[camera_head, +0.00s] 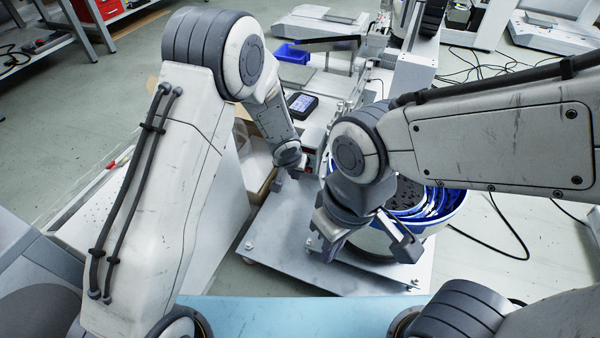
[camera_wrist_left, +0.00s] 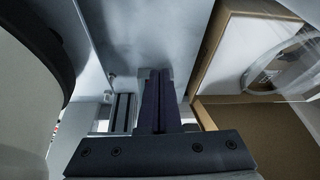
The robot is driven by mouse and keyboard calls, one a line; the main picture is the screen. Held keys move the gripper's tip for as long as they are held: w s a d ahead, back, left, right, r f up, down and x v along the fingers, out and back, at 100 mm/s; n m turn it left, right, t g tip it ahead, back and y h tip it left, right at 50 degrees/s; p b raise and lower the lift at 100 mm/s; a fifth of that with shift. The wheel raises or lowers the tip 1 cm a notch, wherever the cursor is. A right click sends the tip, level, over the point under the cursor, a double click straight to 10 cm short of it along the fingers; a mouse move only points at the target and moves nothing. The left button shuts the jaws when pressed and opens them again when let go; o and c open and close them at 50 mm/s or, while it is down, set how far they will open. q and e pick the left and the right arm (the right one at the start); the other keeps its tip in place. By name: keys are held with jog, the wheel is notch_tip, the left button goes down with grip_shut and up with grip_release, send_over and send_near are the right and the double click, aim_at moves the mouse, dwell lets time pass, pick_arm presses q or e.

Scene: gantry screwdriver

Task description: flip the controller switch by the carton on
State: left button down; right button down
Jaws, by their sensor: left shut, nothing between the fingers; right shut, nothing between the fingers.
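A small grey controller box (camera_head: 312,138) with a red spot low on its front stands on the machine's base plate, just right of the carton. My left forearm and gripper partly cover it, and I cannot make out its switch position. The open brown carton (camera_head: 262,188) is left of the box; its cardboard edge (camera_wrist_left: 205,115) also fills the right of the left wrist view. My left gripper (camera_head: 278,184) points down between carton and box, its fingers (camera_wrist_left: 158,100) together and empty. My right gripper (camera_head: 332,248) is shut and empty, in front of the blue bowl.
The round feeder bowl (camera_head: 447,215) with a blue inside stands right of the box. The pale base plate (camera_head: 275,245) is bare in front. Clear plastic (camera_wrist_left: 285,65) lies in the carton. A black device with a screen (camera_head: 301,105) sits behind. Cables lie at the right.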

pick_arm(q)
jog(key=b+x, duration=0.1)
jog(key=x, duration=0.3)
jog(key=w+p, duration=0.1)
jog(key=p, duration=0.1)
jog(key=w+p, duration=0.1)
jog(key=p, duration=0.1)
jog(key=w+p, duration=0.1)
jog(key=p, duration=0.1)
jog(key=shift+d+r, duration=0.35)
jog(key=shift+d, duration=0.05)
jog(key=shift+w+d+f+p, duration=0.1)
jog(key=shift+w+p, duration=0.2)
jog(key=shift+p, duration=0.4)
jog(key=shift+w+f, duration=0.15)
jog(key=shift+f, duration=0.05)
